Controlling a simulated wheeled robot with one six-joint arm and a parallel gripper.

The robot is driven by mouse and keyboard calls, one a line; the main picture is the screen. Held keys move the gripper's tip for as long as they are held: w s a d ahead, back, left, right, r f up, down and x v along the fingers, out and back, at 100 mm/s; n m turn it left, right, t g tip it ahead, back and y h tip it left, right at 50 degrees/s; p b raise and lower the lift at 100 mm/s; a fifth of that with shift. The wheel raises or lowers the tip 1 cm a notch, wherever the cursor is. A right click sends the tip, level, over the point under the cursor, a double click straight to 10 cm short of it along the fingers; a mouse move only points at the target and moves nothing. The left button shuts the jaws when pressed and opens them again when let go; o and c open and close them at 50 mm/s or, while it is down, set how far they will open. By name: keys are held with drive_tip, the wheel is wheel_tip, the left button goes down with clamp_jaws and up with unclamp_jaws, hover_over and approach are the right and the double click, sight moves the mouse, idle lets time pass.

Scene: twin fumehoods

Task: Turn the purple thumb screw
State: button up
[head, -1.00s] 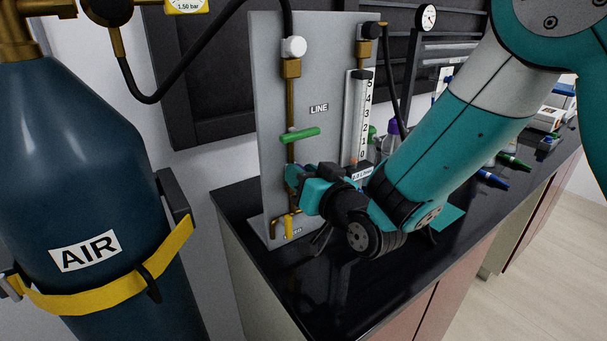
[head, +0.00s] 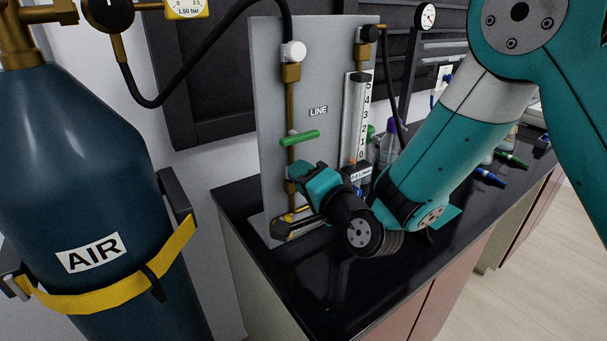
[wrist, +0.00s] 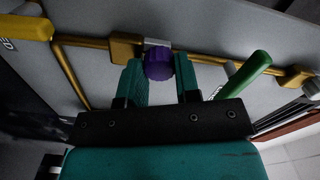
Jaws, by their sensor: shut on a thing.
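The purple thumb screw (wrist: 158,63) sits on a brass fitting of the grey panel, between the two teal fingers of my gripper (wrist: 159,72) in the wrist view. The fingers are shut on its sides. In the head view my gripper (head: 302,180) reaches the panel's lower left pipe, below the green handle (head: 300,137), and hides the screw. The screw's angle cannot be read.
The yellow handle (wrist: 25,28) is at the wrist view's upper left, and the green handle (wrist: 245,75) is right of the fingers. A flow tube (head: 357,115) stands right of my gripper. A blue AIR cylinder (head: 75,180) stands left of the black bench (head: 300,290).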

drive_tip(key=shift+d+m, duration=0.1)
drive_tip(key=shift+m, duration=1.9)
drive_tip(key=o, duration=0.9)
drive_tip(key=shift+f, duration=0.1)
